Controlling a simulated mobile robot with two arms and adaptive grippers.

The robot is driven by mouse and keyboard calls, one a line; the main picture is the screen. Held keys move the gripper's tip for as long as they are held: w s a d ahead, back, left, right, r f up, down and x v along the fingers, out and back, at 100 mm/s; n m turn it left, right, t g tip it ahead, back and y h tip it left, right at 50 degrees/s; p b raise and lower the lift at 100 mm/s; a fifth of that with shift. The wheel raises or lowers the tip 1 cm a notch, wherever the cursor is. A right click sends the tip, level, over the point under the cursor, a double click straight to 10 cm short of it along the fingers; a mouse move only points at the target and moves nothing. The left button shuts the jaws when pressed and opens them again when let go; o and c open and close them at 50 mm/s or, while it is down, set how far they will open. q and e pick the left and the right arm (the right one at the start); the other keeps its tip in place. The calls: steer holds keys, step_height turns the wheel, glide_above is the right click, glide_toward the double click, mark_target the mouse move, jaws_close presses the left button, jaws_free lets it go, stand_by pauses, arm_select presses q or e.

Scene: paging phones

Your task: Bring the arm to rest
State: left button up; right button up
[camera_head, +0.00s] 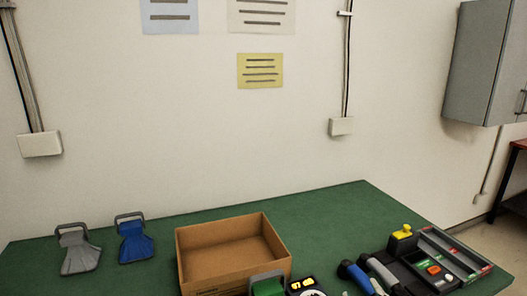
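Neither of my grippers shows in the head view, and no arm is visible. A grey device with a looped handle (79,252) stands at the left of the green table (330,215). A similar blue device (135,243) stands just right of it. An open brown cardboard box (225,256) sits in the middle of the table and looks empty. A green-faced device (268,286) is partly cut off by the bottom edge, in front of the box.
A dark item with yellow parts (303,285) lies beside the green one. Blue-handled (354,275) and grey-handled (382,272) tools lie right of it, near a dark tray (462,255) and a yellow-topped item (402,236). A grey cabinet (485,65) hangs at right. The table's back right is clear.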

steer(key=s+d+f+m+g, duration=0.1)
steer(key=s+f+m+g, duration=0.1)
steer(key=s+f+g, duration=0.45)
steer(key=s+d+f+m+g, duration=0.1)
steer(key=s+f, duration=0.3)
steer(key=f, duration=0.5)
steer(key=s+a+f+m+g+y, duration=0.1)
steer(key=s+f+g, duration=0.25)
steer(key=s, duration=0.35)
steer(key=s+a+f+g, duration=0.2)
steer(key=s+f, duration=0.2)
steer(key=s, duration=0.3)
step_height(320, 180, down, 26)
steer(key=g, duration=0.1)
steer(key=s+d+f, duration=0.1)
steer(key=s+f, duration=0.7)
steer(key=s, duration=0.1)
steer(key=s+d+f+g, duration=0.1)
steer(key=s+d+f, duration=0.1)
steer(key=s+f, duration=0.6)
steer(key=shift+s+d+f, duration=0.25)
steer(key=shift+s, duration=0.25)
